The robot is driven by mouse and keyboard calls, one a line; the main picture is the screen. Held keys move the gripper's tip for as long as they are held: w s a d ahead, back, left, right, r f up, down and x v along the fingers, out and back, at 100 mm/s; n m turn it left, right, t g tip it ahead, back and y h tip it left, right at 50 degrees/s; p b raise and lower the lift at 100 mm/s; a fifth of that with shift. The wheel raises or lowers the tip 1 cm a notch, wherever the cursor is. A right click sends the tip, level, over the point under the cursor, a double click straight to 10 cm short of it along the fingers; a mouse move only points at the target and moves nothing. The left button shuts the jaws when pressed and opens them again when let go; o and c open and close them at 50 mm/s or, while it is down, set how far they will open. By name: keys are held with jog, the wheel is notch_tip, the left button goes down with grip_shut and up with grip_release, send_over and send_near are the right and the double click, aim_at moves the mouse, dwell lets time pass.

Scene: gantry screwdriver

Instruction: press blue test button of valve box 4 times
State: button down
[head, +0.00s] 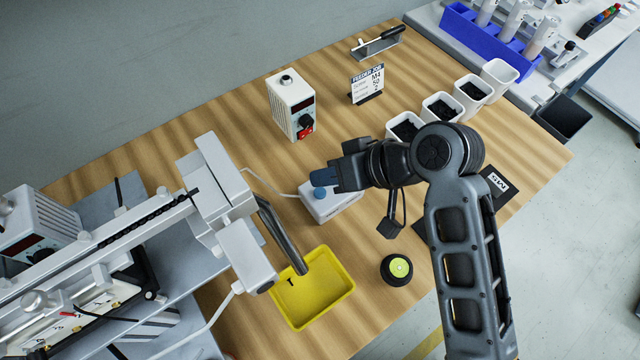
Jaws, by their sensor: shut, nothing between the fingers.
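The valve box (335,206) is a small white box on the wooden table, near the middle of the head view. Its round blue test button (320,193) shows on the top, toward the left end. My gripper (322,177) is shut and empty, with its dark blue fingertips just above the button in the picture. I cannot tell whether the fingertips touch the button or hover over it. My gripper and wrist hide part of the far side of the box.
A yellow tray (346,292) lies in front, under the gantry's screwdriver (282,235). A black knob with a yellow-green top (398,268) stands to the right. A white controller (292,104), a job card (367,85) and white bins (440,107) stand behind.

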aim_at(325, 192)
jog(key=shift+r+p, duration=1.45)
jog(key=shift+r, duration=0.35)
jog(key=shift+f, duration=0.1)
dwell(1.1)
